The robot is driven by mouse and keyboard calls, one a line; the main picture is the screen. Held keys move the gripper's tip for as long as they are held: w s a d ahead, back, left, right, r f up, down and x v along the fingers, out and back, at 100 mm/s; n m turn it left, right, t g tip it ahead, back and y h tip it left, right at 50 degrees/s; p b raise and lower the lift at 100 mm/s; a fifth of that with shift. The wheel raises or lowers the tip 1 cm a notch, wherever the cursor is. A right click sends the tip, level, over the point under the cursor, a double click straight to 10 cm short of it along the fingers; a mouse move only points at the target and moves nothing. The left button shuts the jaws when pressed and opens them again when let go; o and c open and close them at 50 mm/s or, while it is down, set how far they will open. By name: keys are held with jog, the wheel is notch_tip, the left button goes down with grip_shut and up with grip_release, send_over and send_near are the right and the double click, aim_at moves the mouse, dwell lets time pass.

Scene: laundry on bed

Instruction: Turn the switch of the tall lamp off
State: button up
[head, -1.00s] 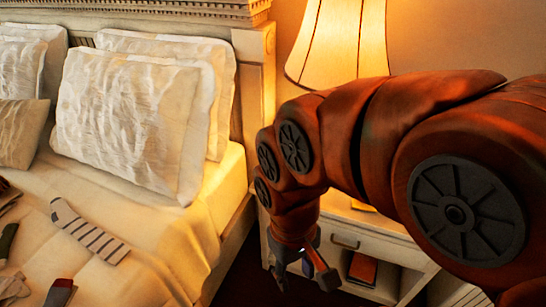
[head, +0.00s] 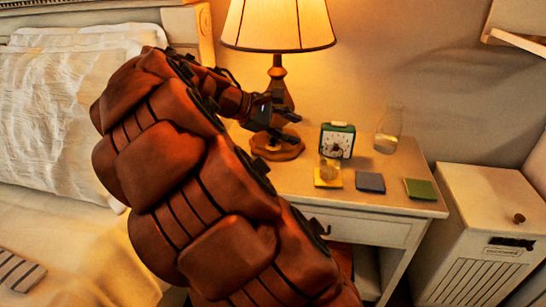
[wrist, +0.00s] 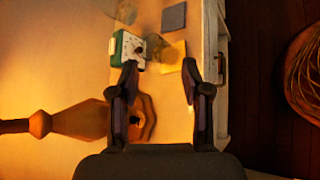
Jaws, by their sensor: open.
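The tall lamp (head: 278,25) stands lit on the nightstand in the head view. Its round wooden base (head: 288,152) is partly covered by my gripper (head: 277,127), which is beside the lower stem. In the wrist view my gripper (wrist: 160,72) is open, with nothing between its fingers. There the lamp stem (wrist: 75,123) lies to the left, and the left finger overlaps the lamp base (wrist: 149,116). A small dark spot on the base, beside that finger, may be the switch; I cannot tell. Contact with the lamp is also unclear.
A green clock (head: 338,141), a glass (head: 330,172) on a yellow coaster, a blue coaster (head: 370,182), a green coaster (head: 420,189) and a clear carafe (head: 389,130) are on the nightstand (head: 300,187). A white cabinet (head: 480,215) stands right; the bed is left.

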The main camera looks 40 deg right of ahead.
jog(key=w+d+f+n+h+b, duration=0.5)
jog(key=w+f+b, duration=0.3)
jog(key=w, duration=0.3)
jog(key=n+t+h+b, duration=0.2)
jog(key=n+b, duration=0.4)
jog(key=b, duration=0.2)
send_near(274, 139)
jog(key=shift+d+f, duration=0.25)
jog(key=shift+d, duration=0.95)
jog(key=shift+s+d+b, duration=0.25)
jog(key=shift+d+b, duration=0.25)
jog(key=shift+d, duration=0.75)
jog(key=shift+s+d+b, duration=0.2)
jog(key=shift+d+b, duration=0.3)
jog(key=shift+d, duration=0.75)
jog(key=shift+s+d+b, duration=0.25)
jog(key=shift+d+b, duration=0.25)
jog(key=shift+d, duration=0.75)
grip_shut()
